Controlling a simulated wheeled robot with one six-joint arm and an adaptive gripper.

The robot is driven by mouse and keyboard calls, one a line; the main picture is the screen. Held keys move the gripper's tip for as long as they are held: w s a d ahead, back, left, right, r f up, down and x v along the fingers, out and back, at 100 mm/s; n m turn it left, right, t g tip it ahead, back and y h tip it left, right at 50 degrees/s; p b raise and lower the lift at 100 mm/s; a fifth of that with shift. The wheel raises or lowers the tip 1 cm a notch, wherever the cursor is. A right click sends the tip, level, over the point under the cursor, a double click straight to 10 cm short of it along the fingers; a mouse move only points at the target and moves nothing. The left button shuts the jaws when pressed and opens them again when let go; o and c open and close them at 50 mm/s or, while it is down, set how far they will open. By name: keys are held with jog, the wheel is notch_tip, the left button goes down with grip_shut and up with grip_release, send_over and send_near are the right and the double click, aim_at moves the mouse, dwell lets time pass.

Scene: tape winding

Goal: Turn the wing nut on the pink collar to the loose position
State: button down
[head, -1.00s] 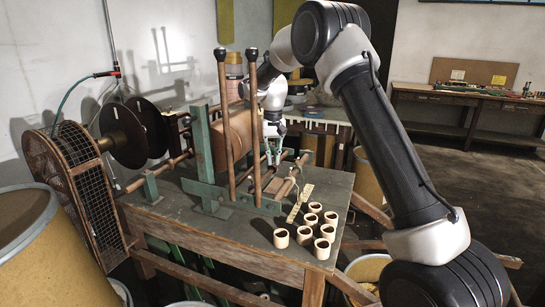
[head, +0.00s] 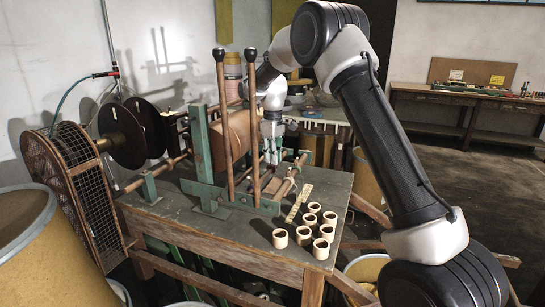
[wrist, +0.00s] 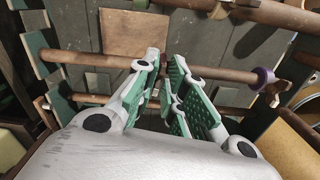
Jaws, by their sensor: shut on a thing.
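My gripper (wrist: 155,62) reaches down to a brown horizontal rod (wrist: 100,61) in the wrist view. The pink collar cannot be made out there; the fingers cover that part of the rod. In the head view my gripper (head: 271,153) is low behind the two upright posts, and its fingertips are too small to read.
A purple collar (wrist: 265,78) with a brown wing nut (wrist: 275,90) sits farther right on the rod. Two upright posts (head: 222,120) stand in front of my gripper. Several pale cups (head: 281,238) stand on the table (head: 230,240) at the front right.

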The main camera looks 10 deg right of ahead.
jog(key=shift+n, duration=0.9)
jog(key=c, duration=1.5)
grip_release()
jog(key=shift+c, duration=0.2)
jog(key=shift+r, duration=0.1)
notch_tip(320, 180, up, 12)
